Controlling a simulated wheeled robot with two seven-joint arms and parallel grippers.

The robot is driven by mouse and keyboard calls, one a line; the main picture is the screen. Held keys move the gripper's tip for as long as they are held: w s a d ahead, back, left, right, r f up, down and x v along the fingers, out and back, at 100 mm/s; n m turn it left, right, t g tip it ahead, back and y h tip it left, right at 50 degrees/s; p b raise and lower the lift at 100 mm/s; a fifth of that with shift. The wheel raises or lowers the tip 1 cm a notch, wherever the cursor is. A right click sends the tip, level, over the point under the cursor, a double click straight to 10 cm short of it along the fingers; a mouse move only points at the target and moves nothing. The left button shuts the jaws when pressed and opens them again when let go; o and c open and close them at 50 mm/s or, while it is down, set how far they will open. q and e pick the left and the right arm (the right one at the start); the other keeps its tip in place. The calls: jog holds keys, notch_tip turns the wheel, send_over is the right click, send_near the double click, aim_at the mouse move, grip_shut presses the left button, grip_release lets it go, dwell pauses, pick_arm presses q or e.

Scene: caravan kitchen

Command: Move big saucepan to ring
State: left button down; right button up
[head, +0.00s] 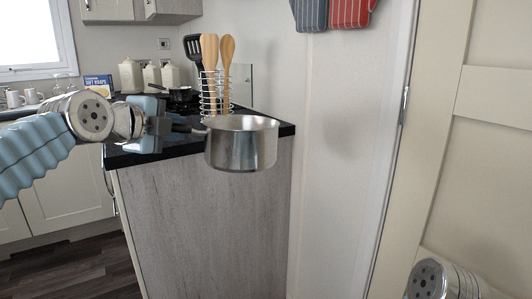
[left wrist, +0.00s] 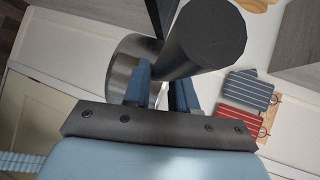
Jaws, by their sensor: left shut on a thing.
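The big saucepan (head: 241,148) is silver with a dark handle. In the head view it is held upright in the air in front of the counter's end panel. My left gripper (head: 172,127) is shut on its handle, with the pan reaching out to the right. In the left wrist view the dark handle (left wrist: 205,42) lies between the blue fingers, and part of the silver pan (left wrist: 122,66) shows behind it. The hob ring is not clearly visible; a small dark pan (head: 180,92) stands at the back of the counter. My right gripper is out of view.
The dark worktop (head: 284,128) lies behind the pan. A wire utensil holder (head: 213,97) with wooden spoons stands on it, close behind the pan. White canisters (head: 131,76) stand further back. A door (head: 470,150) is at the right.

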pick_arm(q)
jog(key=w+d+f+n+y, duration=0.1)
jog(key=w+f, duration=0.3)
jog(key=f, duration=0.7)
jog(key=w+f, duration=0.3)
jog(key=f, duration=0.8)
jog(key=s+a+f+n+y, duration=0.1)
jog(key=s+f, duration=0.2)
jog(key=f, duration=0.6)
jog(key=s+f+n+y, duration=0.1)
jog(key=s+f, duration=0.3)
jog(key=f, duration=0.6)
jog(key=s+a+f+t+y, duration=0.1)
jog(key=s+f, duration=0.2)
jog(key=f, duration=0.7)
jog(key=shift+s+a+n+y, duration=0.15)
jog(key=shift+a+n+y, duration=0.15)
jog(key=shift+a+n, duration=0.1)
jog(key=shift+d+f, duration=0.1)
jog(key=shift+d, duration=0.05)
